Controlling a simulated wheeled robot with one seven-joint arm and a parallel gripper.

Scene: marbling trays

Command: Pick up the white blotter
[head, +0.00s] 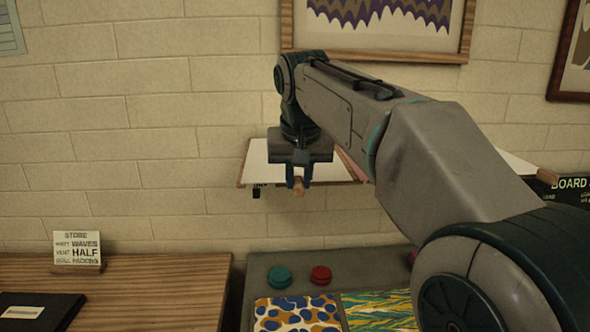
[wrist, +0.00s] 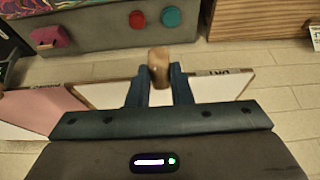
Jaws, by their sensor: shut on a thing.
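The white blotter (head: 262,164) looks like a flat white board with a wooden edge, high in front of the wall. It also shows on both sides of my fingers in the wrist view (wrist: 220,88). My gripper (head: 299,182) points down at its front edge. Its fingers (wrist: 160,80) are shut on a tan wooden knob (wrist: 159,62) that appears to be the blotter's handle. My gripper hides the middle of the board. I cannot tell whether the board rests on something or hangs free.
A pink board (wrist: 45,108) lies close beside the white one, and another white board (head: 515,161) is farther right. Below are a grey bench with a teal knob (head: 280,277) and a red knob (head: 320,275), patterned sheets (head: 298,314), and a wooden table (head: 150,290).

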